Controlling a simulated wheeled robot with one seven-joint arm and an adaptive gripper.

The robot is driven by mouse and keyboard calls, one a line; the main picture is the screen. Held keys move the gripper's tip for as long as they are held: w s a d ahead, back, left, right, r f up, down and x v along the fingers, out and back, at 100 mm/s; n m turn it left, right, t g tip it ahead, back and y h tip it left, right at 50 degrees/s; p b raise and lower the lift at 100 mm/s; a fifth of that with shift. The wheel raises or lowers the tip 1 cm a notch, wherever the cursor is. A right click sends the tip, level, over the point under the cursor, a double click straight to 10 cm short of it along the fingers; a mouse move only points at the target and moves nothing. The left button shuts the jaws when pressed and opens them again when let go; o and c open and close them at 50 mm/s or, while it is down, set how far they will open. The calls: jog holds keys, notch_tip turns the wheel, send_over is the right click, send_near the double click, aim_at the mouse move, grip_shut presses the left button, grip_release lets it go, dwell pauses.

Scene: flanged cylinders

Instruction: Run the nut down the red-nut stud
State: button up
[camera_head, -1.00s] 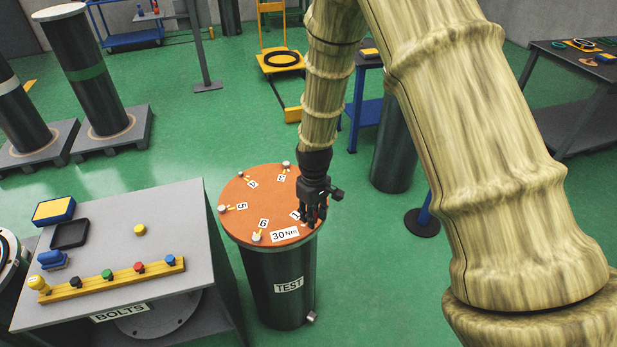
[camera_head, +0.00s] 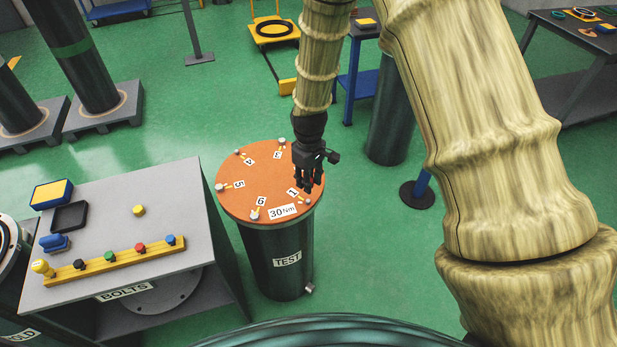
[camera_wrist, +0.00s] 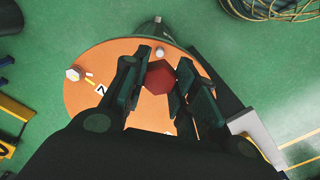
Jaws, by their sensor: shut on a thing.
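The dark cylinder labelled TEST (camera_head: 287,262) has an orange flanged top (camera_head: 262,172) with several small pale studs around its rim and number labels. My gripper (camera_head: 308,187) is above the right side of that top, near the label 1 and the 30 Nm label (camera_head: 283,211). In the wrist view my fingers are closed around a red hexagonal nut (camera_wrist: 160,77). A pale round stud end (camera_wrist: 158,53) shows just beyond the nut. In the head view a pale stud (camera_head: 307,202) shows just below my fingertips. I cannot tell whether the nut touches a stud.
A grey bench labelled BOLTS (camera_head: 125,290) stands left of the cylinder, with a yellow rack (camera_head: 115,262) of coloured bolts and a black tray (camera_head: 70,217). Another dark cylinder (camera_head: 391,130) stands behind at right.

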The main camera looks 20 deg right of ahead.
aim_at(308, 200)
jog(key=shift+f+b, duration=1.3)
jog(key=shift+f, duration=1.9)
jog(key=shift+f, duration=1.15)
dwell(0.6)
jog(key=o, duration=1.1)
jog(key=shift+r+p, duration=2.2)
jog(key=shift+r, duration=1.35)
